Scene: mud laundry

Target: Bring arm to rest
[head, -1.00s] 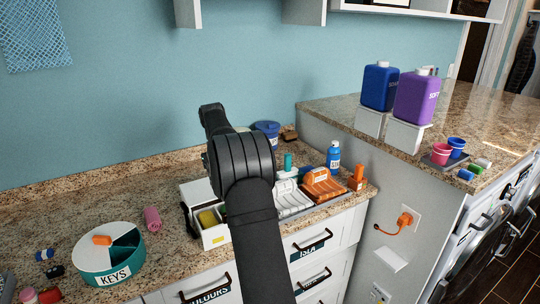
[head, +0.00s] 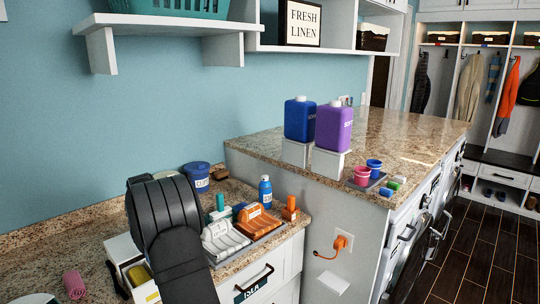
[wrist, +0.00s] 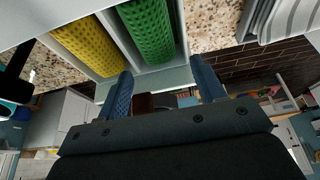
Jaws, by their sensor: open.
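My arm shows in the head view as a dark, bent link at the lower left, in front of the granite counter (head: 35,255). My gripper (wrist: 165,88) shows in the wrist view with its two blue fingers apart and nothing between them. Its fingertips are near the front wall of a white divided bin. That bin holds a yellow textured roll (wrist: 88,48) and a green textured roll (wrist: 150,30). In the head view the gripper itself is hidden behind my arm.
White and orange ribbed holders (head: 222,240) sit on a tray right of my arm, with a blue bottle (head: 265,190) behind. Blue (head: 300,120) and purple (head: 333,127) jugs stand on the higher counter. A pink roll (head: 74,285) lies at the lower left.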

